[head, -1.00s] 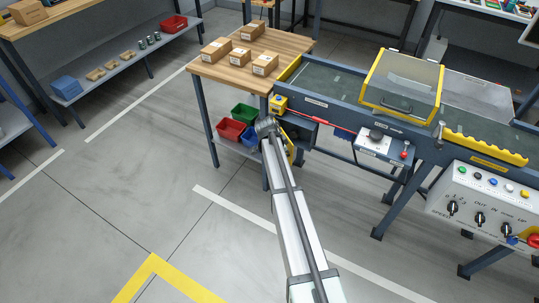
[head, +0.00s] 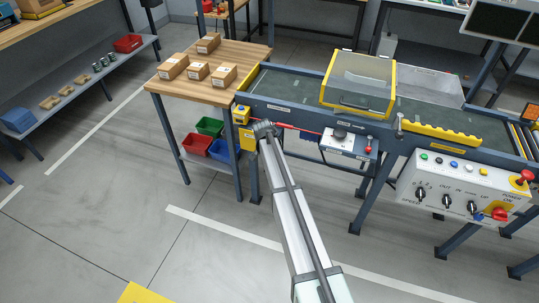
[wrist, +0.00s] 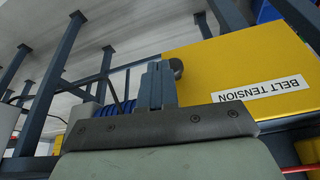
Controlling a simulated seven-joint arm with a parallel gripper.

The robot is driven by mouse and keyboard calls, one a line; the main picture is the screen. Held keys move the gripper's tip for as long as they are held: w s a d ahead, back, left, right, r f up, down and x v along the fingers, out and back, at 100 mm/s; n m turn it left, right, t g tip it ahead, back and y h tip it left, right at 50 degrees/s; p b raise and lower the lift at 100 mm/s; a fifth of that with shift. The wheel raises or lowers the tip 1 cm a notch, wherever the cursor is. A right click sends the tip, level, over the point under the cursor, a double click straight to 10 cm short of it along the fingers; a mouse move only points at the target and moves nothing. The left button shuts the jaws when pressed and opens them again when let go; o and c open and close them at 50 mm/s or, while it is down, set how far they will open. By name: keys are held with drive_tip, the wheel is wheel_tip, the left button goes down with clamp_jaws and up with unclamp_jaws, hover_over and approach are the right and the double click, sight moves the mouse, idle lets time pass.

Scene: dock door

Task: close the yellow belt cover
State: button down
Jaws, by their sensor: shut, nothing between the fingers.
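The conveyor (head: 290,108) carries a yellow-framed clear hood (head: 358,82). A wooden table (head: 210,92) with boxes stands left, above red, green and blue bins. A control panel (head: 460,190) is at right. Floor in front is open.

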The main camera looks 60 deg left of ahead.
drive_tip(key=shift+w, duration=0.15)
idle(0.4)
drive_tip(key=s+d+r, duration=0.5)
drive_tip(key=r, duration=0.4)
drive_tip(key=shift+d+r, duration=0.25)
drive_tip(key=shift+d, duration=0.05)
